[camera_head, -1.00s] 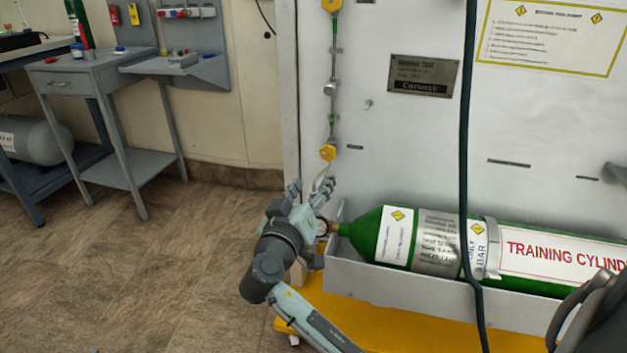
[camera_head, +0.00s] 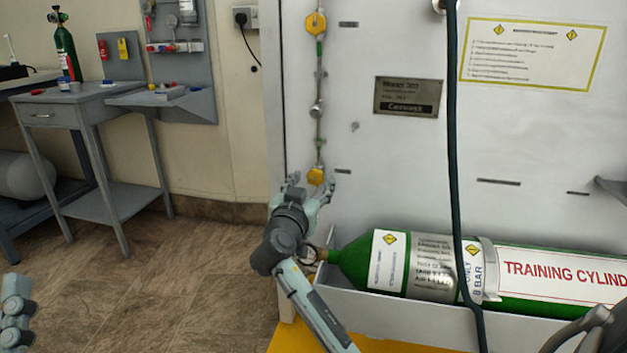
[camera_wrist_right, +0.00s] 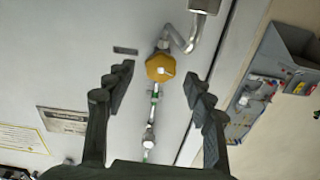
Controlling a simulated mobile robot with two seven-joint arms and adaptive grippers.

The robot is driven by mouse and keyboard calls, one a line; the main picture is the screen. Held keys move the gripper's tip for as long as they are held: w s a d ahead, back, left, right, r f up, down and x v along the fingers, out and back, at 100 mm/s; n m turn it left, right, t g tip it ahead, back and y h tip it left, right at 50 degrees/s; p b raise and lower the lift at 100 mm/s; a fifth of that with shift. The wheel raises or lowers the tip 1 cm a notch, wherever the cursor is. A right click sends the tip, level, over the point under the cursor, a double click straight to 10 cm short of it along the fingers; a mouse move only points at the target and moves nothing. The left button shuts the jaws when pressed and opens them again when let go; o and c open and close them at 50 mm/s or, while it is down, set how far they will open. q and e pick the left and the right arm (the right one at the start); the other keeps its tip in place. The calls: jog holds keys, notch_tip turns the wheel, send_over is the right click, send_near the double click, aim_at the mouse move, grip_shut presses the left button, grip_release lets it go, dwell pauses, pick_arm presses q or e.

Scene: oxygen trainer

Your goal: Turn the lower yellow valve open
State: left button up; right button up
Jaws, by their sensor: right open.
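The lower yellow valve (camera_head: 316,177) is a small knob at the bottom of a thin vertical pipe on the pale panel. My right gripper (camera_head: 309,181) is open and empty just in front of it, its fingers to either side in the picture. In the right wrist view the yellow valve (camera_wrist_right: 160,68) shows between the open fingertips of the right gripper (camera_wrist_right: 160,74), with a gap on both sides and no contact visible. Its depth from the fingertips is hard to tell. Part of my left gripper (camera_head: 15,312) shows at the left edge; its jaws are unclear.
An upper yellow valve (camera_head: 315,23) is on the same pipe. A green training cylinder (camera_head: 348,262) lies in a grey tray (camera_head: 385,318) right of my right arm. A dark hose (camera_head: 453,150) hangs before the panel. A grey side table (camera_head: 95,93) stands at the left; floor between is clear.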

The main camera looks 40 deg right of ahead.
jog(key=shift+x, duration=0.9)
jog(key=shift+c, duration=0.6)
jog(key=c, duration=1)
jog(key=shift+c, duration=0.2)
jog(key=shift+n, duration=0.4)
jog(key=n+p, duration=0.1)
jog(key=n, duration=0.1)
jog(key=shift+a+n+p, duration=0.1)
jog(key=shift+n+p, duration=0.3)
jog(key=n+p, duration=0.1)
jog(key=n, duration=0.2)
pick_arm(q)
jog(key=w+a+f+g+y, duration=0.1)
jog(key=w+f+g+y, duration=0.2)
jog(key=f+g, duration=0.3)
jog(key=shift+f+g, duration=0.4)
jog(key=shift+f, duration=2.1)
jog(key=shift+w+a, duration=0.1)
